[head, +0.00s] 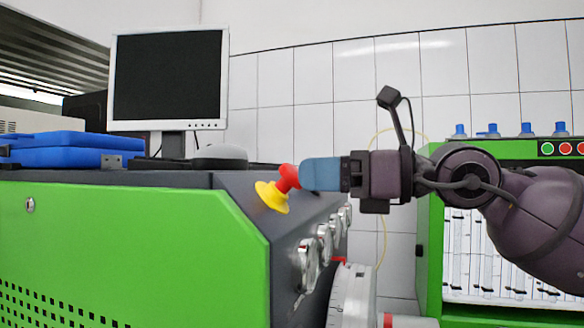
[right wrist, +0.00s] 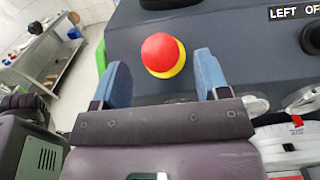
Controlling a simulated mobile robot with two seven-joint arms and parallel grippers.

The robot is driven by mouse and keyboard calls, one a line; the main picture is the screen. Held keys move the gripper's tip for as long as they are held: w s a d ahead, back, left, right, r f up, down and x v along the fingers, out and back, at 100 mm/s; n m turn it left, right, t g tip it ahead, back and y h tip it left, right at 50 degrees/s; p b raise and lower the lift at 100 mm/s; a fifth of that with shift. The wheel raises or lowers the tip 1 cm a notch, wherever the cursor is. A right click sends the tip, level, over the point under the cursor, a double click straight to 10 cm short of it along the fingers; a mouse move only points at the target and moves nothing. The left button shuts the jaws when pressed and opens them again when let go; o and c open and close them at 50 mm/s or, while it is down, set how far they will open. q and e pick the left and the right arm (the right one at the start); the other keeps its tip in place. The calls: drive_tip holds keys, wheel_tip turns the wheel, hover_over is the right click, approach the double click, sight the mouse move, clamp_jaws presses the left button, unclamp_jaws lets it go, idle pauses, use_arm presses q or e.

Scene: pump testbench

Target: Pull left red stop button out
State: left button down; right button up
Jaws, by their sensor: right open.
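The red stop button (head: 288,177) sits on its yellow base (head: 271,197) on the sloped dark panel of the green bench in the head view. In the right wrist view the red button (right wrist: 161,52) shows as a round cap over a yellow ring, near the ends of two blue fingers. My right gripper (head: 305,174) comes in from the right, its fingertips beside the red cap. In the right wrist view the right gripper (right wrist: 163,80) is open, with a finger on each side of the button and gaps between. My left gripper is not in view.
A monitor (head: 168,80), a blue case (head: 70,150) and a grey rounded object (head: 220,157) stand on the bench top. Another green bench (head: 436,240) stands at the right. Open air lies above the panel.

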sight(293, 174)
drive_tip(key=shift+p+x, duration=0.3)
drive_tip(key=shift+x, duration=1.85)
